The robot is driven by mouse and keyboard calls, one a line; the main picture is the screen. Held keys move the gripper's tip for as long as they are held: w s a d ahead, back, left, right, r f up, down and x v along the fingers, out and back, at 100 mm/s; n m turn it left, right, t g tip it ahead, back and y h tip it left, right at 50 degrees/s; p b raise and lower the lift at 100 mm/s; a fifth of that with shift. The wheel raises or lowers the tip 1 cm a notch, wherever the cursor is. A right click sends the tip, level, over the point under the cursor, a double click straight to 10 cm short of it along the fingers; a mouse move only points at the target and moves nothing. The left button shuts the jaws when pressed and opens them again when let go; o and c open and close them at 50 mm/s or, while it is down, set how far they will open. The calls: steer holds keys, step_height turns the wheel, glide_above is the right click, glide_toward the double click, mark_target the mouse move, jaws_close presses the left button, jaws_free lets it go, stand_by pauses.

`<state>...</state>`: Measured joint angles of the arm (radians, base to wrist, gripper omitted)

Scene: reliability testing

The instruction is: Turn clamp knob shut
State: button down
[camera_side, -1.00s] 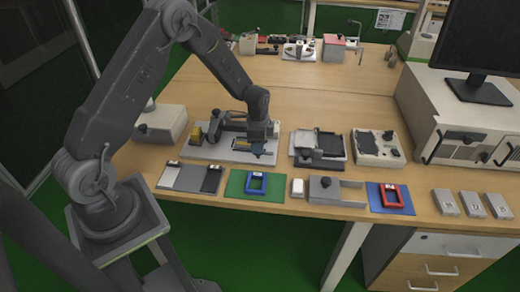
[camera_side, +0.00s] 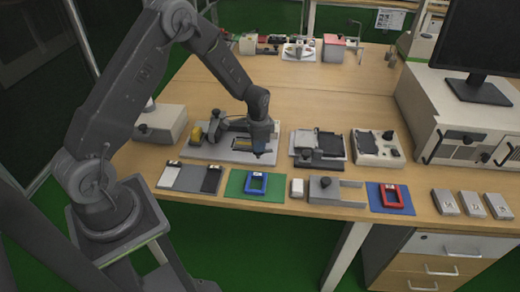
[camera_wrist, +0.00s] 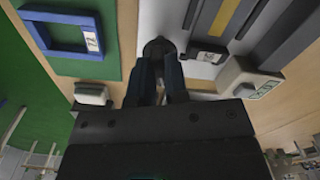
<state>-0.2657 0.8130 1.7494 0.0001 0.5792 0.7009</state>
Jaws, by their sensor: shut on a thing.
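The clamp fixture stands on a pale plate (camera_side: 203,153) in the middle of the table in the side view. My gripper (camera_side: 262,150) is at the right end of this fixture and hides part of it. In the wrist view my gripper's two dark fingers (camera_wrist: 159,68) are close together and shut on a dark round knob (camera_wrist: 158,46) at their tips. The knob is partly covered by the fingers, and its turn angle cannot be told.
A blue frame (camera_side: 257,183) on a green mat (camera_side: 236,192) lies in front. A white block (camera_side: 297,187), a grey bracket fixture (camera_side: 325,188) and a red frame (camera_side: 391,196) stand to its right. A second fixture (camera_side: 318,148) is close right of my gripper.

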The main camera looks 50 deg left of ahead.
steer(key=n, duration=0.7)
steer(key=shift+f, duration=0.1)
steer(key=shift+s+f+n, duration=0.1)
steer(key=shift+n, duration=3.4)
steer(key=c, duration=1.3)
jaws_free()
steer(key=shift+r, duration=2.4)
